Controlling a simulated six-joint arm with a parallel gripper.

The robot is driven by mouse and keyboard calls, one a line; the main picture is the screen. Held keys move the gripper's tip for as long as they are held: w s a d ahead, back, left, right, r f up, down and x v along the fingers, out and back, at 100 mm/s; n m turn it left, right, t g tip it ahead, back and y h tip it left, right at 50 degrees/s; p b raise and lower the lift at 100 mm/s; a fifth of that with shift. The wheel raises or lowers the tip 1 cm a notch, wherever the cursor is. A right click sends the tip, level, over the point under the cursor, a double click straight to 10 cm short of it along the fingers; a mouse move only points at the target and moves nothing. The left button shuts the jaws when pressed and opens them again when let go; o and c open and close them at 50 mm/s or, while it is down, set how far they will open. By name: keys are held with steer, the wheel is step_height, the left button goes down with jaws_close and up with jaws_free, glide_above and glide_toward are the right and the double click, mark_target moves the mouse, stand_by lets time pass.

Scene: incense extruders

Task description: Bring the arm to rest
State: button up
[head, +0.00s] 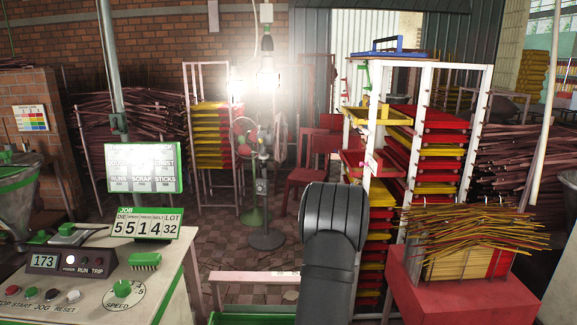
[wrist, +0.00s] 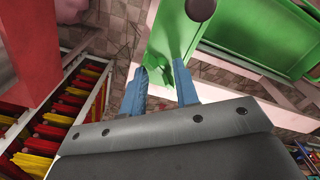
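My gripper (wrist: 161,68) shows in the wrist view with its two blue fingers spread apart. Nothing is clearly held between them. Green surfaces (wrist: 230,55) lie beyond the fingertips, and a small darker green shape shows in the gap; I cannot tell its distance from the fingers. In the head view my dark grey arm (head: 333,235) stands upright at the lower middle, in front of the tray rack, and the gripper itself cannot be made out there.
A control panel (head: 80,290) with a green-framed board (head: 144,168) stands at left. A tall white rack (head: 478,110) of red and yellow trays stands right of my arm. A red block (head: 460,300) with incense sticks (head: 470,235) is at lower right. Open floor (head: 215,240) lies behind.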

steer(key=m, duration=0.5)
stand_by(0.4)
steer(key=shift+s+d, duration=0.1)
steer(key=shift+d, duration=0.05)
steer(key=shift+s+d+m, duration=0.25)
steer(key=shift+s+m, duration=0.1)
steer(key=shift+m, duration=0.25)
steer(key=s+d+r+m+t+y, duration=0.2)
steer(key=s+d+m+t+y, duration=0.3)
steer(key=m, duration=0.8)
steer(key=d+r+m+t+y, duration=0.1)
steer(key=d+m+t+y, duration=0.35)
steer(key=m, duration=0.85)
steer(key=shift+g+y, duration=0.65)
steer(key=shift+g, duration=0.2)
steer(key=x, duration=0.8)
steer(key=a+x, duration=0.1)
steer(key=x, duration=0.3)
steer(key=shift+s+a+r, duration=0.2)
steer(key=shift+s+r, duration=0.05)
steer(key=shift+r, duration=0.05)
